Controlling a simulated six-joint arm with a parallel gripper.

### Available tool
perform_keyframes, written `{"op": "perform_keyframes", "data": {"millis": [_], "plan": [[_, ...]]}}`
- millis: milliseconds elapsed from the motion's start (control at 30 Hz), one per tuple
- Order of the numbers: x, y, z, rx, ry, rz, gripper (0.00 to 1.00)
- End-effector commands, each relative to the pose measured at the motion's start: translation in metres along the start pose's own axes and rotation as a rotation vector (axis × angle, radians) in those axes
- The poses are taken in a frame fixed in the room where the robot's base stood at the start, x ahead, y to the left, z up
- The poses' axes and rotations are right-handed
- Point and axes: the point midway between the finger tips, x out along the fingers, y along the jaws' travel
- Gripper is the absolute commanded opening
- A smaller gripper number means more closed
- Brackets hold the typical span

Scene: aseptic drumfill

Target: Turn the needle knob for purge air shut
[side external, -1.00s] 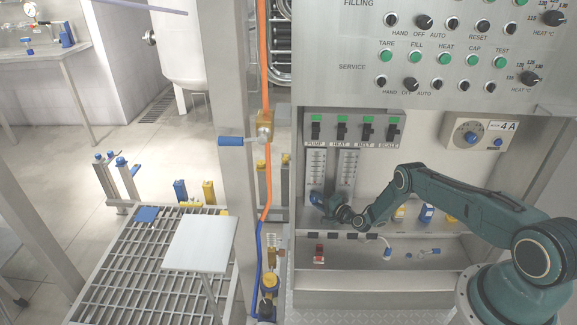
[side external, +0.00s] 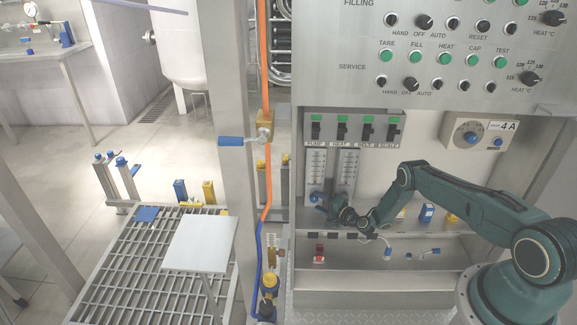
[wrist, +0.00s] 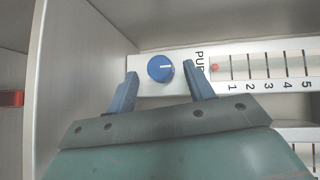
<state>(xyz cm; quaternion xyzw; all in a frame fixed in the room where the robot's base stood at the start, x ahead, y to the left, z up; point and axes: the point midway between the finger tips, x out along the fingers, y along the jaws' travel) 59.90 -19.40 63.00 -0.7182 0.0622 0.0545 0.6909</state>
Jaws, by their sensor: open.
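The blue needle knob (wrist: 160,68) with a white pointer line sits at the end of the purge flow meter (wrist: 262,67) in the wrist view. My gripper (wrist: 163,83) is open, with one blue finger on each side of the knob in the picture. I cannot tell how far the fingertips stand from the knob's face. In the side view my gripper (side external: 317,198) is at the lower end of the left flow meter (side external: 316,168), and the knob there is hidden or too small to make out.
A second flow meter (side external: 347,168) stands just right of the first. Breaker switches (side external: 342,131) sit above both. A trough (side external: 345,252) with small loose parts lies below. In the wrist view a panel wall (wrist: 80,70) rises close on the left.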

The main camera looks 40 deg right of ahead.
Motion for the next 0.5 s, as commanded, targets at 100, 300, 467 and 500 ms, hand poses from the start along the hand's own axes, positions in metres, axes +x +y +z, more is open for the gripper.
{"op": "perform_keyframes", "data": {"millis": [100, 300, 467, 500], "plan": [[-0.012, 0.0, -0.001, 0.004, 0.004, 0.001, 0.53], [-0.033, 0.001, -0.001, 0.003, 0.005, 0.002, 0.53], [-0.051, 0.001, -0.001, 0.003, 0.003, 0.003, 0.53], [-0.055, 0.001, -0.001, 0.003, 0.003, 0.002, 0.53]]}}
